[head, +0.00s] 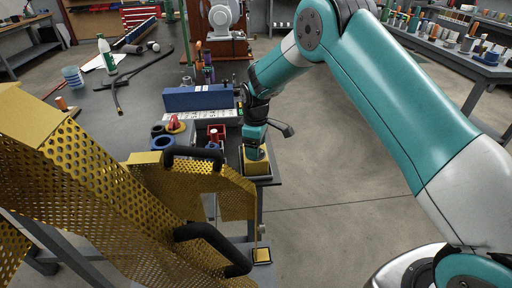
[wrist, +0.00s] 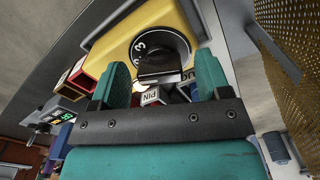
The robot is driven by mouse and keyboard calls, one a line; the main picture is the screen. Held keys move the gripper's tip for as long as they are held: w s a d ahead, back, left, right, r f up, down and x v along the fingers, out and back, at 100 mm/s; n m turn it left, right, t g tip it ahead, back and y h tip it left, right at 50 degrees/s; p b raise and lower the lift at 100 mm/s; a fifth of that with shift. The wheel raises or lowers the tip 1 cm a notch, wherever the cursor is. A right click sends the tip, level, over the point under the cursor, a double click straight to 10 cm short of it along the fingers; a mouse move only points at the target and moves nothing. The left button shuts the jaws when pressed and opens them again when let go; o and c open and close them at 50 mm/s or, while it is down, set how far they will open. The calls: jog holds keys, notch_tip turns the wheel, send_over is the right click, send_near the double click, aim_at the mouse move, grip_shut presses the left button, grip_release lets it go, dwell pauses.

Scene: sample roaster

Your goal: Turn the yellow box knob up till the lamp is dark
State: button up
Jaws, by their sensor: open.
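The yellow box (wrist: 112,37) fills the upper middle of the wrist view. Its round black knob (wrist: 165,40) carries white numerals, a 3 among them, and a dark raised grip bar. My gripper (wrist: 163,78) is open, with its teal fingers on either side of the knob's near part; I cannot tell whether they touch it. In the head view my gripper (head: 254,150) points down over the yellow box (head: 258,168) at the table's right edge and hides the knob.
A yellow perforated guard (head: 90,180) with black handles stands close at the left and front. A blue box (head: 198,97) and a red-and-white holder (head: 215,134) are on the table beside my arm. A green-lit display (wrist: 65,117) shows at the wrist view's left.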

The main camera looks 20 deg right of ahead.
jog(key=shift+f, duration=0.25)
jog(key=c, duration=0.9)
jog(key=shift+m, duration=0.3)
jog(key=m+p, duration=0.1)
jog(key=m, duration=0.3)
jog(key=shift+m+p, duration=0.55)
jog(key=shift+m, duration=1.45)
